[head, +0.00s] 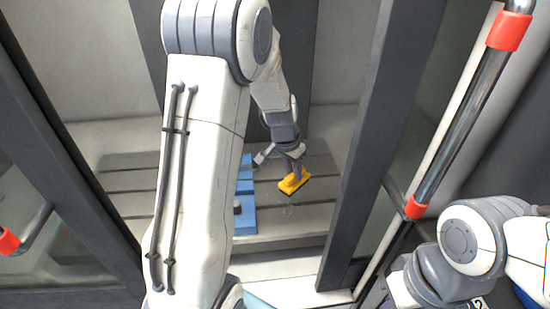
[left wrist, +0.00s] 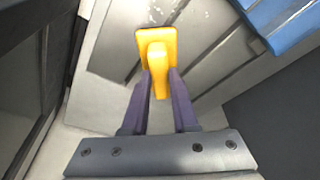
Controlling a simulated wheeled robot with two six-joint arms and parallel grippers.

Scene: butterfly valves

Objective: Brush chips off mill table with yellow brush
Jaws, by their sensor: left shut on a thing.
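The yellow brush (head: 294,184) is held by my left gripper (head: 291,168) above the slotted mill table (head: 140,180), to the right of the blue vise. In the left wrist view, the brush (left wrist: 157,45) sits between the two dark fingers of my left gripper (left wrist: 158,88). Its bristles are hardly visible from here. A few pale chips (left wrist: 158,13) show on the table just beyond the brush. In the head view they are faint specks near the brush. Part of my right arm shows at the lower right of the head view, but its fingertips are not visible.
A blue vise (head: 244,215) stands on the table, partly hidden behind my left arm; it also shows in the left wrist view (left wrist: 285,22). Dark door frames (head: 375,130) bound the opening. A door handle with red ends (head: 465,110) is at the right.

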